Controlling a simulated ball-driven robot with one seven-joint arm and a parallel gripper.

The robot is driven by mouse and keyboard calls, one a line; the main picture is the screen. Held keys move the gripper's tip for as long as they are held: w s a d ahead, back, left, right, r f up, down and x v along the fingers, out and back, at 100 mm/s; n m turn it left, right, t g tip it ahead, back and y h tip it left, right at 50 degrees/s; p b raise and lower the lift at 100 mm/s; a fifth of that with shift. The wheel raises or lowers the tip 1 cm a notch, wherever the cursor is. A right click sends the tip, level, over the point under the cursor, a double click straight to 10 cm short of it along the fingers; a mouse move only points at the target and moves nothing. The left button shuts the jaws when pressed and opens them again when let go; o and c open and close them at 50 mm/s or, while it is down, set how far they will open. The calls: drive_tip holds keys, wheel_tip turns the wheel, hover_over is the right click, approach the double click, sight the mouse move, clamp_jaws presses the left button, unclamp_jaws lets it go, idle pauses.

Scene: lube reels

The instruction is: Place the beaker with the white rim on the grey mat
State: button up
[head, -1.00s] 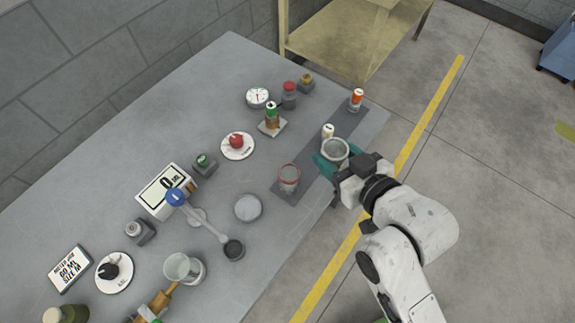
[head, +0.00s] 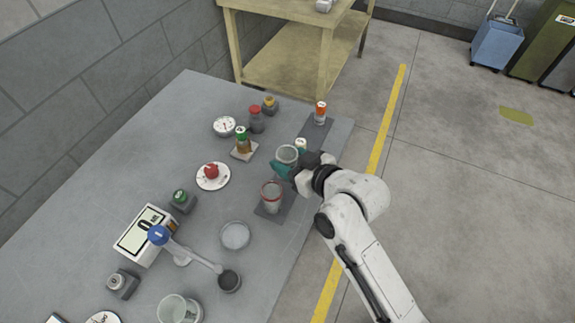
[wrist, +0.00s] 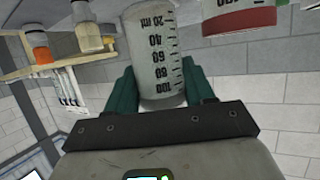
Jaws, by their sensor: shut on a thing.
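My gripper (head: 284,167) has teal fingers shut on a clear beaker with a whitish rim (head: 287,154). In the wrist view, the held beaker (wrist: 152,50) shows black volume marks and sits between both fingers. The dark grey mat (head: 306,131) is a long strip along the table's right edge. In the head view the beaker appears over or beside the mat's middle; I cannot tell its height. A red-rimmed beaker (head: 271,198) stands on the mat's near end, just below the held one in the picture. The fingers partly hide the held beaker's lower part.
A white-topped jar (head: 301,144) stands close behind the held beaker. An orange-capped bottle (head: 320,113) stands at the mat's far end. A round dish (head: 235,235) lies nearer.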

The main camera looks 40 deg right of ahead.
drive_tip(key=shift+w+d+f, duration=0.25)
drive_tip(key=shift+w+f, duration=0.15)
drive_tip(key=shift+f, duration=0.1)
drive_tip(key=shift+w+d+f, duration=0.25)
drive_tip(key=shift+w+f, duration=0.1)
drive_tip(key=shift+f, duration=0.1)
drive_tip(key=shift+w+d+f+p, duration=0.1)
drive_tip(key=shift+f+p, duration=0.2)
drive_tip(key=shift+f, duration=1.45)
drive_tip(key=shift+f, duration=0.15)
drive_tip(key=o, duration=1.1)
